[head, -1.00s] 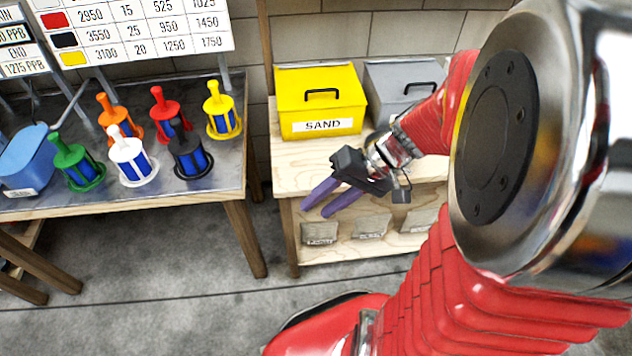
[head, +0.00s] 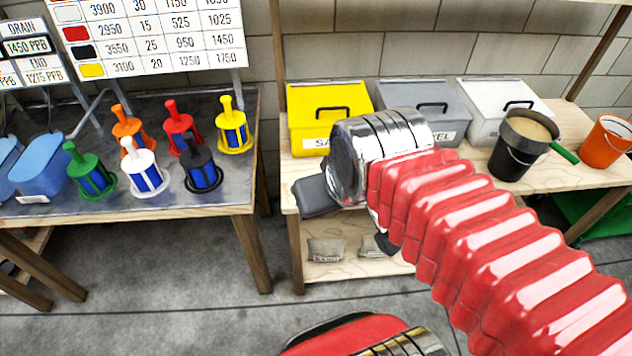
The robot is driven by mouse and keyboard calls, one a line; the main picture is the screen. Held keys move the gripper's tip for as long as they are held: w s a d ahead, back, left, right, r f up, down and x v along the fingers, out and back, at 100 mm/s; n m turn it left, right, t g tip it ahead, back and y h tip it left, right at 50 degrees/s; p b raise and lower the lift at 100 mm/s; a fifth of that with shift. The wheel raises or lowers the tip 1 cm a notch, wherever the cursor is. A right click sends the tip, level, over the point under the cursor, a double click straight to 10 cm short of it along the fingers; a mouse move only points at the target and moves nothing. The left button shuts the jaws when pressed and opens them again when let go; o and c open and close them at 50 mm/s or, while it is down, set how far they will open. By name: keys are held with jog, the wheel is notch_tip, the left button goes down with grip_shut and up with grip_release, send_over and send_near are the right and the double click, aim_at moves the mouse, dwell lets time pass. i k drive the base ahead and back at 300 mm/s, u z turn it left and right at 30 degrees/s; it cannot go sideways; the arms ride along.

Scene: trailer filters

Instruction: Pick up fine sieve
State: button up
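A round dark-rimmed item with a beige inside and a green handle (head: 564,153) lies over the top of a black bucket (head: 511,160) on the right-hand bench. It looks like a sieve, but I cannot tell its mesh or whether it is the fine one. My arm crosses the middle and right of the view, its red sleeve in front of the bench.
Yellow (head: 331,108), grey (head: 421,108) and white (head: 498,105) lidded boxes stand at the back of the bench. An orange bucket (head: 606,145) stands at its right end. Several coloured filters, such as the white one (head: 143,172), stand on the left table (head: 130,206).

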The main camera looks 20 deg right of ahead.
aim_at(531, 132)
jog(key=z, duration=2)
